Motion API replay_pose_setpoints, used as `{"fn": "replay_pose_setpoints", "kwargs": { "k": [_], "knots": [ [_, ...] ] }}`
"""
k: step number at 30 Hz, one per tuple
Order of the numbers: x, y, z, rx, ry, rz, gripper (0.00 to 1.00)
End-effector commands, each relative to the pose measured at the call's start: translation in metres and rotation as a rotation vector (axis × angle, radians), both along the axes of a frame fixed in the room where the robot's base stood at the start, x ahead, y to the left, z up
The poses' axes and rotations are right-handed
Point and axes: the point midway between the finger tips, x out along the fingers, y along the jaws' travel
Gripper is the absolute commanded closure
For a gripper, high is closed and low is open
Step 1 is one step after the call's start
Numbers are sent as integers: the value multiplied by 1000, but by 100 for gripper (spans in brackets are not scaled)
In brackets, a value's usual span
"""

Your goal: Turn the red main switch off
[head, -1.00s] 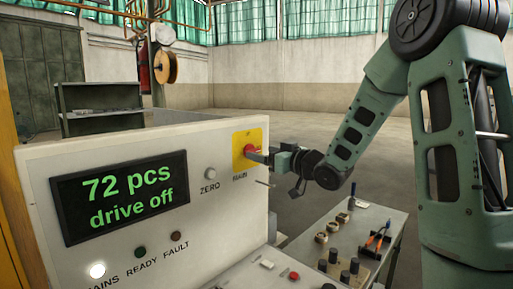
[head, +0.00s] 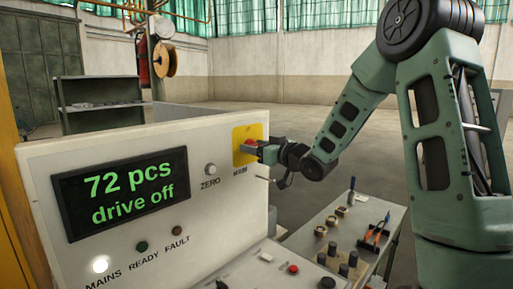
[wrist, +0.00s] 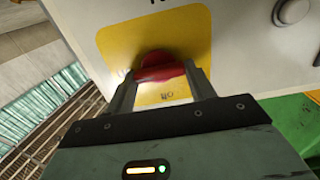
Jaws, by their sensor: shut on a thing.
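The red main switch (head: 250,145) sits on a yellow plate (head: 240,158) at the right end of the cream control panel. In the wrist view the red switch (wrist: 160,68) lies between my two fingers on the yellow plate (wrist: 120,40), with a small upside-down "off" label below it. My gripper (head: 258,150) is at the switch and shut on it; in the wrist view the fingertips (wrist: 160,80) flank the red knob. The fingers hide part of the switch in the head view.
The panel display (head: 120,194) reads "72 pcs drive off", and the white mains lamp (head: 100,264) is lit. A zero button (head: 210,169) is left of the switch. A bench (head: 345,225) with knobs and tools stands below my arm.

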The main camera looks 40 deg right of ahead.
Motion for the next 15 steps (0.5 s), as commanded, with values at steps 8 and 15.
{"fn": "replay_pose_setpoints", "kwargs": {
  "k": [8, 15],
  "knots": [
    [0, 1, -4, -81, -18, 1, 68],
    [0, 2, -6, -257, -56, 0, 68]
  ]
}}
